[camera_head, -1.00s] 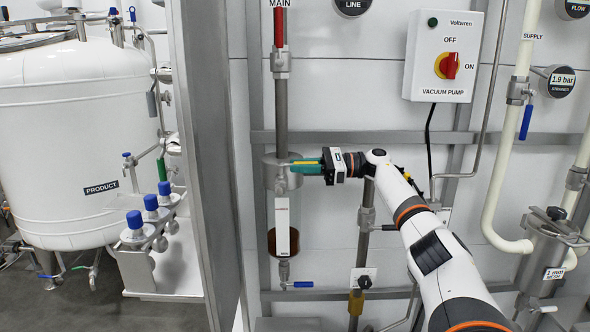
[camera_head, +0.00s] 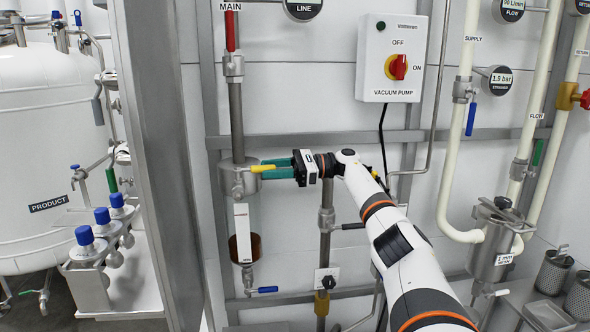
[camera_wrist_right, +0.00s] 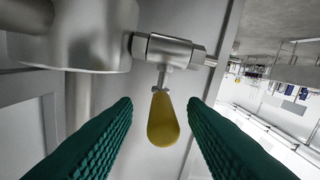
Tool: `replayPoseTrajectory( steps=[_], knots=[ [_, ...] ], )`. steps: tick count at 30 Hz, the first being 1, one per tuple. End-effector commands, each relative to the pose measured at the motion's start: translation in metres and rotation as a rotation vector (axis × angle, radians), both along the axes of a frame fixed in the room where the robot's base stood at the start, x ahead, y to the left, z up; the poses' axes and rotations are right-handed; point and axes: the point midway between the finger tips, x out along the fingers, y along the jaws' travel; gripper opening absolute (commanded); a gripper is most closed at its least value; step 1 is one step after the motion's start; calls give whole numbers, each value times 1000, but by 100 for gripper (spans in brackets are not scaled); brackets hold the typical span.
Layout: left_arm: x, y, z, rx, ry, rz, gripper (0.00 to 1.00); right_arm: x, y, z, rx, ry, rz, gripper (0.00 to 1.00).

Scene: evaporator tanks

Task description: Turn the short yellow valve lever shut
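The short yellow valve lever (camera_head: 262,168) points right from a small steel valve on the side of the steel vessel (camera_head: 232,180) in the head view. In the right wrist view the yellow lever (camera_wrist_right: 163,122) hangs from its steel valve (camera_wrist_right: 172,50), its rounded end toward the camera. My right gripper (camera_head: 277,168) is open, with green fingers beside the lever's end. In the wrist view the right gripper (camera_wrist_right: 160,104) has one finger on each side of the lever, with a gap on both sides. My left gripper is out of view.
A glass section (camera_head: 241,225) with brown liquid hangs below the vessel, and a blue-handled valve (camera_head: 264,290) sits lower. A vertical pipe (camera_head: 326,215) passes near my right arm. A grey post (camera_head: 165,160) stands left. The vacuum pump box (camera_head: 389,62) is above.

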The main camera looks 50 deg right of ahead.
Motion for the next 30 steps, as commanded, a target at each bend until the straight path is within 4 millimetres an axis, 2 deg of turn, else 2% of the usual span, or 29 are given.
replayPoseTrajectory(
  steps=[1,6,10,18,30],
  knots=[
    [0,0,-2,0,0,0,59,-9,-11,0,2,-3,-6,39],
    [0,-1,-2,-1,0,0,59,-36,-42,2,4,-5,-5,39],
    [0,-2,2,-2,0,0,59,-42,-51,3,0,-4,-5,39],
    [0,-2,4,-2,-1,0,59,-53,-60,2,0,-3,-1,39],
    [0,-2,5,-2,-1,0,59,-55,-61,1,1,-2,1,39]
  ],
)
